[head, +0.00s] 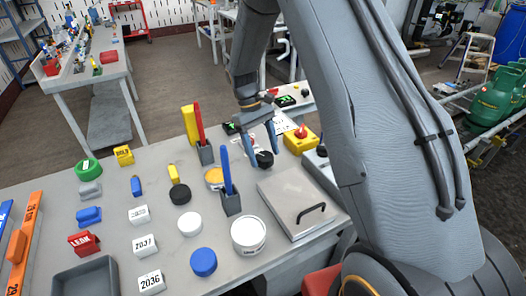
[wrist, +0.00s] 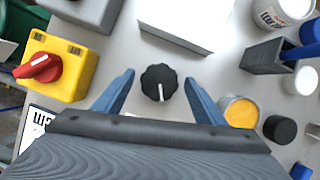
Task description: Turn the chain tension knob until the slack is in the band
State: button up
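A round black ribbed knob (wrist: 159,82) with a white pointer line sits on the grey bench in the wrist view. The line points down in that picture. The knob also shows in the head view (head: 264,159), partly hidden by a finger. My gripper (wrist: 159,78) is open with its blue fingers on the left and right of the knob, with gaps on both sides. In the head view my gripper (head: 260,145) is above or around the knob; I cannot tell the exact height. I cannot make out a chain or a slack band.
A yellow box with a red rotary switch (wrist: 38,68) stands beside the knob. A grey lidded box (head: 293,203) with a black handle is close by. An orange-topped can (wrist: 240,112), a black cylinder (wrist: 279,129) and a pen holder (head: 231,203) crowd the bench.

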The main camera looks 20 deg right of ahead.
jog(key=b+v, duration=0.2)
jog(key=v, duration=0.5)
jog(key=shift+w+r, duration=0.15)
jog(key=shift+r, duration=0.25)
jog(key=s+d+m+t+y, duration=0.1)
jog(key=s+m+t, duration=0.4)
jog(key=s, duration=1.8)
jog(key=shift+s+y, duration=0.2)
jog(key=shift+y, duration=0.3)
jog(key=shift+d, duration=0.15)
dwell(1.1)
